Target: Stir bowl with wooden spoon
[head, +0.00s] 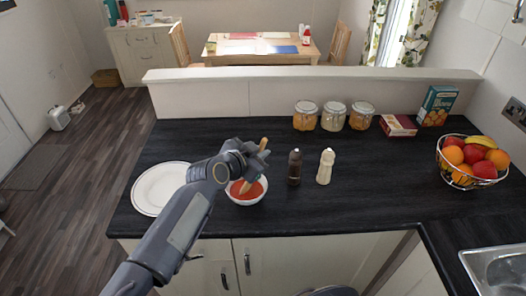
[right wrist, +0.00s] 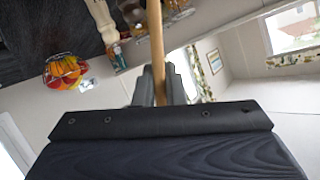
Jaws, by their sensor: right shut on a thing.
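A small white bowl (head: 248,201) with red contents stands on the dark worktop, left of the middle in the head view. My right gripper (head: 256,160) is above the bowl and shut on the wooden spoon (head: 246,186). The spoon is tilted, its top end sticking up past the fingers and its lower end inside the bowl, at the red contents. In the right wrist view the spoon's handle (right wrist: 156,40) stands between the two fingers (right wrist: 160,85). The spoon's head is hidden. My left gripper is not in view.
A white plate (head: 147,190) lies left of the bowl, partly behind my arm. A dark bottle (head: 295,168) and a cream bottle (head: 325,167) stand close on its right. Several jars (head: 333,117), boxes (head: 398,125) and a fruit basket (head: 470,161) are farther off.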

